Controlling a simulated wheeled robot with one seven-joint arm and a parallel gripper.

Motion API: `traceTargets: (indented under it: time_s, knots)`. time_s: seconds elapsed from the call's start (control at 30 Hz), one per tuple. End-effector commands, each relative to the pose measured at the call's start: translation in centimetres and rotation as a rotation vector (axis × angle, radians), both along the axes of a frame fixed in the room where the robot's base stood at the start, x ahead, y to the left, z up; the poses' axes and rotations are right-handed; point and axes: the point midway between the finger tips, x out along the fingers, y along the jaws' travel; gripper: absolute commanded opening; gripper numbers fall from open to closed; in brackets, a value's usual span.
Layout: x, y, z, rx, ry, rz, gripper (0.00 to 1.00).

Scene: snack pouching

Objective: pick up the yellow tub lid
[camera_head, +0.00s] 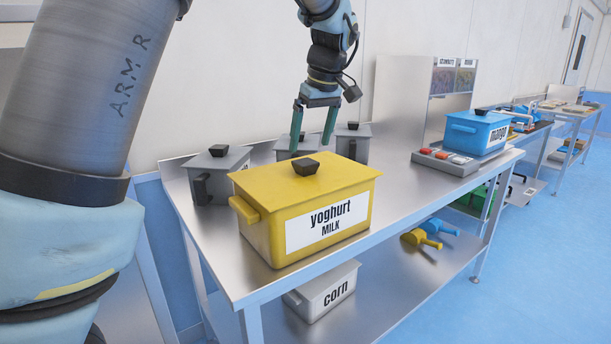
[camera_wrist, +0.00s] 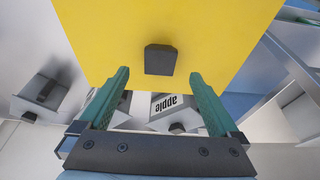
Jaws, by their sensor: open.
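The yellow tub (camera_head: 262,222) with a "yoghurt MILK" label stands at the near end of the steel table. Its yellow lid (camera_head: 335,174) sits on top and has a dark knob (camera_head: 306,167). In the wrist view the lid (camera_wrist: 215,35) fills the upper middle, with the knob (camera_wrist: 160,59) just beyond the fingertips. My gripper (camera_head: 313,147) is open and empty, its green fingers pointing down above and behind the lid in the head view. In the wrist view the open fingers (camera_wrist: 160,78) are spread wider than the knob, one to each side of it.
Several grey lidded tubs stand behind the yellow one, including a left one (camera_head: 220,172). A "corn" tub (camera_head: 325,292) and scoops (camera_head: 421,239) lie on the lower shelf. The middle tabletop (camera_head: 395,190) is clear.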

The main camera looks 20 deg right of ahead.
Motion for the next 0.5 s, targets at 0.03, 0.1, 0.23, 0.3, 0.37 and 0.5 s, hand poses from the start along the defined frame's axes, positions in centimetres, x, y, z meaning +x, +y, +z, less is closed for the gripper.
traceTargets:
  time_s: [0.03,0.1,0.23,0.3,0.37,0.5]
  knots:
    - [0.1,0.1,-0.2,0.001,0.000,0.000,0.97]
    - [0.2,0.1,-0.6,0.002,0.001,0.001,0.97]
    - [0.9,0.2,-2.2,0.004,0.003,0.002,0.97]
    - [1.2,0.3,-3.2,0.004,0.002,0.002,0.97]
    - [1.5,0.3,-4.1,0.004,0.002,0.001,0.97]
    - [1.7,0.3,-5.1,0.001,0.001,0.000,0.97]
